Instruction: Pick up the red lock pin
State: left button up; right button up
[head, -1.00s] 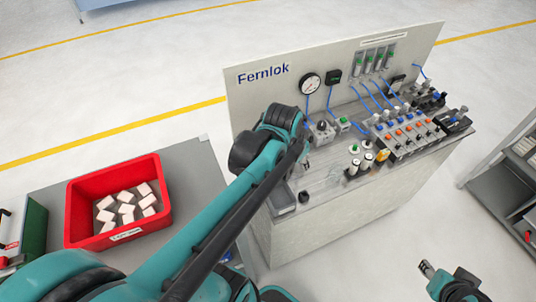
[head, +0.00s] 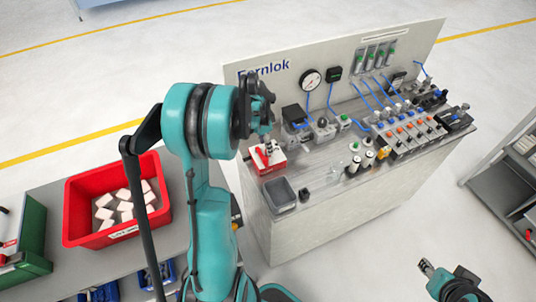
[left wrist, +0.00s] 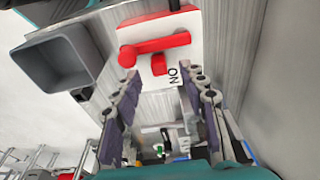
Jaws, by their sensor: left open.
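A white box with red parts and an "ON" label stands on the bench's near left corner. In the left wrist view, a red lever (left wrist: 155,47) lies across its face, with a short red peg, seemingly the lock pin (left wrist: 158,64), just below. The red parts also show in the head view (head: 265,157), but the pin is too small to tell apart there. My left gripper (head: 264,128) is just above this box, open and empty. In the left wrist view its fingers (left wrist: 161,79) spread either side of the pin, apart from it. My right gripper (head: 427,268) is low at the right, away from the bench.
A grey open bin (head: 281,205) stands beside the box; it also shows in the left wrist view (left wrist: 43,64). Gauges, tubes and valves fill the Fernlok bench (head: 345,195) to the right. A red crate (head: 75,205) of white blocks stands on a table at left.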

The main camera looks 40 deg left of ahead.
pick_arm(q)
jog(key=f, duration=0.1)
jog(key=f+b, duration=0.1)
jog(key=f, duration=0.2)
jog(key=shift+w+d+f, duration=0.25)
jog(key=shift+w, duration=0.15)
grip_shut()
jog(key=shift+r, duration=0.1)
notch_tip(320, 180, up, 4)
jog(key=shift+r+p, duration=0.25)
jog(key=shift+p, duration=0.4)
jog(key=d+r+p, duration=0.2)
jog(key=d+r, duration=0.4)
jog(key=d, duration=0.5)
jog(key=shift+w+d+r, duration=0.15)
jog(key=shift+d+r, duration=0.1)
jog(key=shift+d, duration=0.1)
